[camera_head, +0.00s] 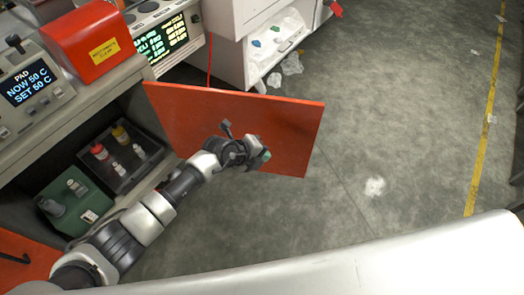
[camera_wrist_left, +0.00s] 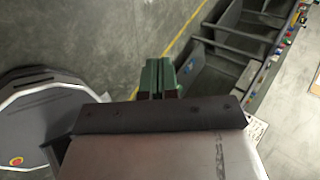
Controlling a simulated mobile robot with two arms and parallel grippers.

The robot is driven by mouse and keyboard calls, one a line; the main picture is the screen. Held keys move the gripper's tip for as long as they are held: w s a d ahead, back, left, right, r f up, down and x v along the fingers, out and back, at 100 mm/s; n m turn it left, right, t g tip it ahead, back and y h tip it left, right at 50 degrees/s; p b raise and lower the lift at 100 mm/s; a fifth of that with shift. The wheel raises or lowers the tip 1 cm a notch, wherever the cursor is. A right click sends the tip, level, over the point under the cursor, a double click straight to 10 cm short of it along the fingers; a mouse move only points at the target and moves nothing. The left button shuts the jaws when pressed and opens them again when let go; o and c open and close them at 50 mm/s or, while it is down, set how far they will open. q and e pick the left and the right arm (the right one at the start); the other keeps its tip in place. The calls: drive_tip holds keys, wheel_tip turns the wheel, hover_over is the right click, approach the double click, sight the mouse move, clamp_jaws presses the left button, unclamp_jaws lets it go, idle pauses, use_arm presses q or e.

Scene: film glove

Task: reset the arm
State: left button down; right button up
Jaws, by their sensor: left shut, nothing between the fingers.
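My left arm reaches in from the lower left in the head view. My left gripper (camera_head: 264,157) is in front of the open orange-red cabinet door (camera_head: 240,118), near its lower right part. Its green fingers (camera_wrist_left: 158,76) are together and empty in the left wrist view, with grey floor behind them. I cannot tell whether the arm touches the door. My right gripper is not in view.
The open cabinet (camera_head: 120,105) holds a dark tray (camera_head: 121,178) and a green box (camera_head: 62,226) with bottles. A red box (camera_head: 92,42) stands on the counter. Bare floor (camera_head: 400,130) lies to the right. A shelf unit (camera_wrist_left: 232,45) shows in the wrist view.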

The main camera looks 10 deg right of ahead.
use_arm(q)
drive_tip(key=shift+s+a+r, duration=0.25)
drive_tip(key=shift+s+r, duration=0.35)
drive_tip(key=s+a+f+n+t+y, duration=0.2)
drive_tip(key=s+a+f+n, duration=0.4)
drive_tip(key=a+f+n, duration=0.6)
drive_tip(key=s+a+f+n+t+y, duration=0.25)
drive_tip(key=s+a+f+n, duration=0.55)
drive_tip(key=f, duration=0.5)
drive_tip(key=s+a+f+n+g+y, duration=0.1)
drive_tip(key=s+a+f+n+g, duration=0.1)
drive_tip(key=s, duration=0.7)
drive_tip(key=s+a+f+n+g+y, duration=0.2)
drive_tip(key=s+a+f+n, duration=0.2)
drive_tip(key=s, duration=0.6)
drive_tip(key=s+a+f+n+g+y, duration=0.1)
drive_tip(key=s+a+f+n+g, duration=0.2)
drive_tip(key=s, duration=0.6)
wheel_tip(320, 180, down, 2)
drive_tip(key=shift+s+a+f, duration=0.15)
drive_tip(key=shift+a, duration=1.05)
